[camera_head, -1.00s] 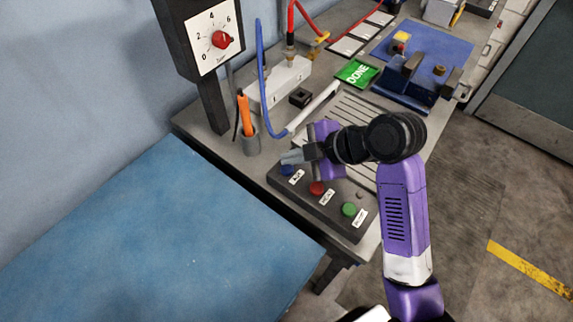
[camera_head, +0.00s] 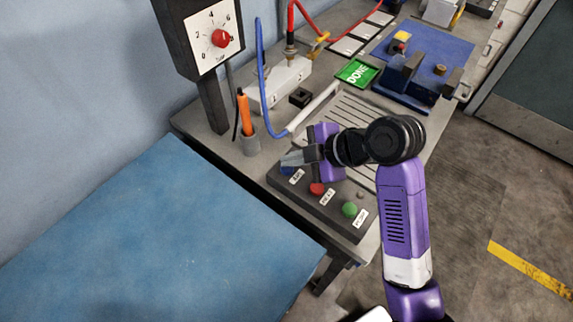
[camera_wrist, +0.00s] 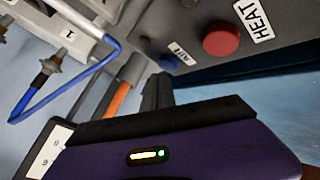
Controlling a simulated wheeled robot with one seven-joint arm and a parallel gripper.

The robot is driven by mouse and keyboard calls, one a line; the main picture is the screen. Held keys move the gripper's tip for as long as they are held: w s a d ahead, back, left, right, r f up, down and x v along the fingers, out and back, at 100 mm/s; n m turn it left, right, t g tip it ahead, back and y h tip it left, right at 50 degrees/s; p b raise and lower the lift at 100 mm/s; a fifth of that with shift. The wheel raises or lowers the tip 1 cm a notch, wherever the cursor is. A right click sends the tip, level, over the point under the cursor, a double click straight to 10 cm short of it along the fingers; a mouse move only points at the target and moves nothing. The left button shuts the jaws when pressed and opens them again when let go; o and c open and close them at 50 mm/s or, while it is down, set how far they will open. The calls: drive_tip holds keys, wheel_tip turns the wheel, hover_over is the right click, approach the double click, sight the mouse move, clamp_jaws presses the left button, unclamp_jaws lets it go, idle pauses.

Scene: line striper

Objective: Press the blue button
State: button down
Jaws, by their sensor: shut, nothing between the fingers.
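The blue button (camera_head: 286,171) is on the far-left end of the dark control panel (camera_head: 340,222), beside a small white label.
A red button (camera_head: 317,189) marked "HEAT" and a green button (camera_head: 349,209) share the panel. An orange-handled tool stands in a grey cup (camera_head: 249,143) to the left.

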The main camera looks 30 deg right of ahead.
sight(291, 169)
drive_tip(key=shift+f+b, duration=0.3)
drive_tip(key=shift+f, duration=0.15)
idle(0.5)
drive_tip(key=shift+r, duration=0.15)
drive_tip(key=shift+r+p, duration=0.75)
drive_tip(key=shift+p, duration=0.05)
wheel_tip(291, 169, up, 6)
drive_tip(key=p, duration=0.5)
idle(0.4)
